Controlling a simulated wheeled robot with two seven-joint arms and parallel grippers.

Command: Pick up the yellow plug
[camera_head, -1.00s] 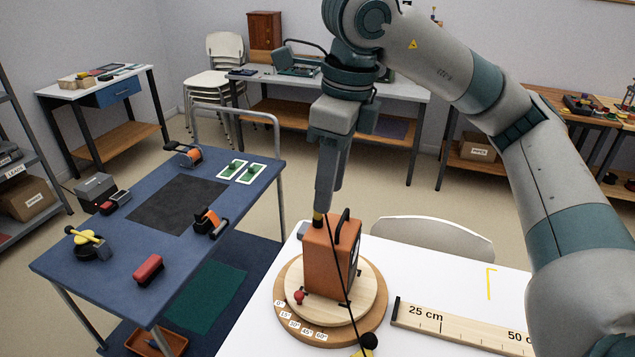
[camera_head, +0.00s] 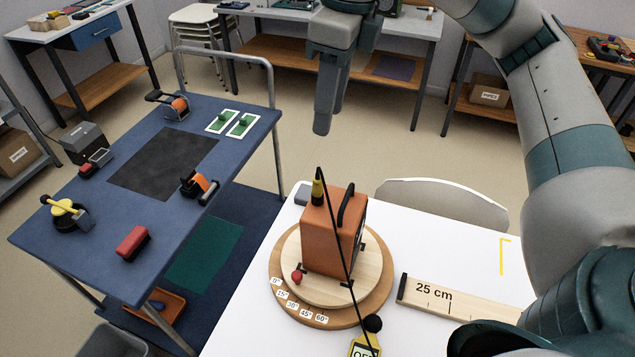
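The yellow plug (camera_head: 318,190) stands upright at the top left edge of the orange speaker box (camera_head: 328,238). A black cable leaves its top and runs down in front of the box. My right gripper (camera_head: 330,122) hangs above the plug, fingers pointing down, clear of plug and box. Its two fingertips show apart, one nearer and lower in the picture, with nothing seen between them. The box sits on a round wooden turntable (camera_head: 378,285) with angle labels. My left gripper is not in view.
A white table (camera_head: 245,325) carries the turntable, a wooden ruler (camera_head: 450,300) and a yellow meter (camera_head: 362,348). The box has a black handle (camera_head: 346,205). A blue table (camera_head: 170,235) with several tools stands at left. A chair back (camera_head: 445,200) stands behind the white table.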

